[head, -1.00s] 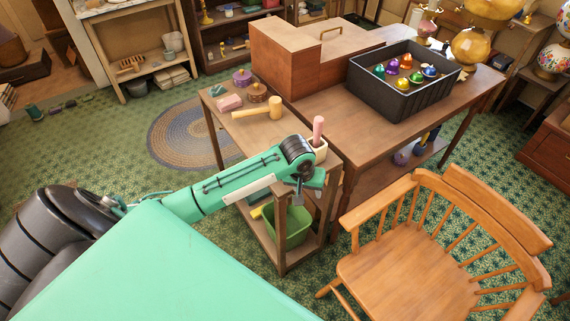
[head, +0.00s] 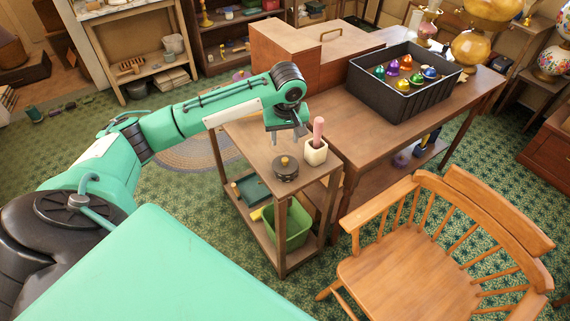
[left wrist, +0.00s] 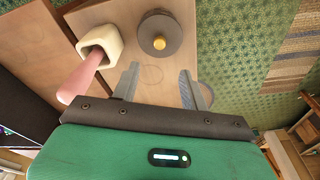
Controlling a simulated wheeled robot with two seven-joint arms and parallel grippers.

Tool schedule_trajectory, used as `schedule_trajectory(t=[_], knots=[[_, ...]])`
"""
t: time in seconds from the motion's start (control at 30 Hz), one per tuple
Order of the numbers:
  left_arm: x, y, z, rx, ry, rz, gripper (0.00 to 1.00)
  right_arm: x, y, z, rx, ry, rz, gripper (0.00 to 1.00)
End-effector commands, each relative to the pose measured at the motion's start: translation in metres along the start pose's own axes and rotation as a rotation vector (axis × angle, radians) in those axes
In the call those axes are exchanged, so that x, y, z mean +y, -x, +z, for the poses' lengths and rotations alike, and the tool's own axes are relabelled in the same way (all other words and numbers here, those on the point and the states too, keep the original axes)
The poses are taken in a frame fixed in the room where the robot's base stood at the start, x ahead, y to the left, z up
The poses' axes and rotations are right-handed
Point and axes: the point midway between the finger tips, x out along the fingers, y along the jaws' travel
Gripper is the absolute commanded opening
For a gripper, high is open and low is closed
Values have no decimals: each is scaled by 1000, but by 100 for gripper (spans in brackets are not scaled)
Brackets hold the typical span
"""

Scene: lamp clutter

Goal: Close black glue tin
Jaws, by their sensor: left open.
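A dark grey-black round tin (head: 286,172) with a yellow-brass knob on its lid stands near the front end of the small side table. It also shows from above in the left wrist view (left wrist: 150,28). The lid lies over the tin; I cannot tell whether it is fully seated. My left gripper (head: 287,134) is open and empty, just behind the tin in the head view. In the left wrist view its two fingers (left wrist: 160,88) point down over bare wood, with the tin beyond their tips. My right gripper is not in view.
A cream square pot (head: 316,154) holding a pink-handled tool stands right of the tin, near the gripper. The side table (head: 250,130) has bare wood around the tin. A black crate (head: 395,98) of coloured ornaments and a wooden chair (head: 415,260) stand right.

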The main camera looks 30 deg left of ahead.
Motion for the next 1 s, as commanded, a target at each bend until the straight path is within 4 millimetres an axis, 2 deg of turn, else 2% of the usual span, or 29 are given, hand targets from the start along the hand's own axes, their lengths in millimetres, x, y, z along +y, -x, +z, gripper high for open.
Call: schedule_trajectory(t=[0.1,0.37,0.7,0.97,1.0], knots=[[0,-21,0,-1,0,-1,45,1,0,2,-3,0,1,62],[0,-42,2,0,-2,0,45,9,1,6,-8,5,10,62],[1,-85,8,1,-2,0,45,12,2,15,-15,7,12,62],[2,-88,8,1,-3,1,45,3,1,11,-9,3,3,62],[2,-88,8,2,-3,1,39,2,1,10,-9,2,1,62]])
